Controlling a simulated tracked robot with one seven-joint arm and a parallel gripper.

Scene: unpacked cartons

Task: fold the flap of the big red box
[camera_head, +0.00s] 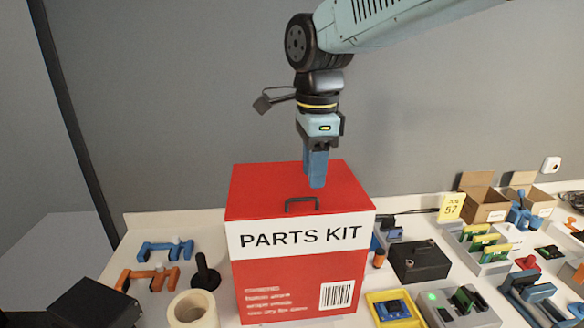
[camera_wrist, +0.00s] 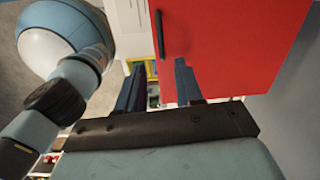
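The big red box (camera_head: 285,275) stands upright on the table, with a white "PARTS KIT" band on its front. Its red top flap (camera_head: 258,190) looks flat across the top and carries a dark handle (camera_head: 302,200) near the front edge. The wrist view also shows the red flap (camera_wrist: 235,50) and the handle (camera_wrist: 159,35). My gripper (camera_head: 317,185) points down over the flap, just behind the handle in the head view. In the wrist view my gripper (camera_wrist: 159,66) has its two fingers apart with nothing held between them. I cannot tell whether the fingertips touch the flap.
Blue and orange clamps (camera_head: 165,250), a tape roll (camera_head: 193,310) and a black box (camera_head: 95,303) lie left of the red box. A dark case (camera_head: 418,260), a yellow tray (camera_head: 372,297), green boards and open cartons (camera_head: 484,205) crowd the right. A grey wall stands behind.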

